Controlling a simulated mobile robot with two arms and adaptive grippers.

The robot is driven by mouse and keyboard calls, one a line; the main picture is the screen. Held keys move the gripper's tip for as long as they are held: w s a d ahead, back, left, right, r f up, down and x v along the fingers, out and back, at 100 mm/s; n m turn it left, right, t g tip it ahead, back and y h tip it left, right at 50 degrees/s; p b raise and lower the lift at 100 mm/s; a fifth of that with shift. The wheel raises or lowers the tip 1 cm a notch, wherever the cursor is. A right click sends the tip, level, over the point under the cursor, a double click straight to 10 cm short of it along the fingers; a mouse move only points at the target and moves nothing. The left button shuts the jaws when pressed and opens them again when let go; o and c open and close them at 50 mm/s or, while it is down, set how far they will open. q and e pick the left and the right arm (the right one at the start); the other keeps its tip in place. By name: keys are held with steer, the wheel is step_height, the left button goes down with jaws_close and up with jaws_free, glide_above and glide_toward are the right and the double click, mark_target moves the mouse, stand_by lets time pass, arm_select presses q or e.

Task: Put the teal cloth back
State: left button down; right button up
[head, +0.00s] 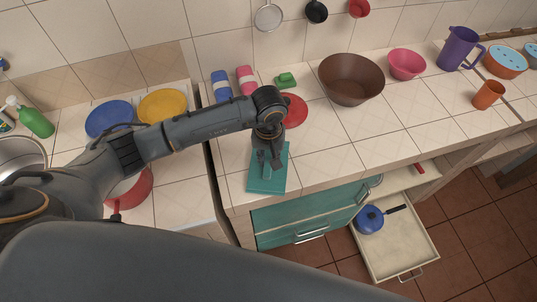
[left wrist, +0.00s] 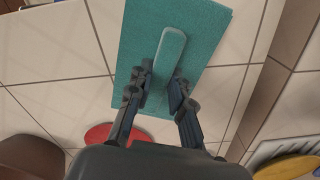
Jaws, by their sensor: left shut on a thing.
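The teal cloth (head: 279,183) is a flat rectangle with a raised ridge along its middle, near the counter's front edge in the head view. In the left wrist view the cloth (left wrist: 207,35) fills the top middle, with the lighter ridge running up it. My left gripper (head: 268,162) points down over the cloth, its fingers on both sides of the ridge and shut on it. The fingers (left wrist: 161,88) also show in the left wrist view. I cannot tell whether the cloth rests on the counter or is slightly above it. My right gripper is not in view.
A red plate (head: 296,109), a green item (head: 285,80) and a brown bowl (head: 351,78) stand behind. A teal drawer front (head: 300,229) is below the counter. An open drawer (head: 397,250) holds a blue pan (head: 370,220). The counter right of the cloth is clear.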

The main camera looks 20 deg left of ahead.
mark_target(269, 159)
arm_select(q)
steer(key=shift+f+b, duration=0.2)
steer(key=shift+b, duration=0.1)
steer(key=c, duration=1.2)
jaws_free()
steer(key=shift+r, duration=0.1)
steer(key=shift+r, duration=0.1)
step_height(269, 159, up, 12)
steer(key=b, duration=0.4)
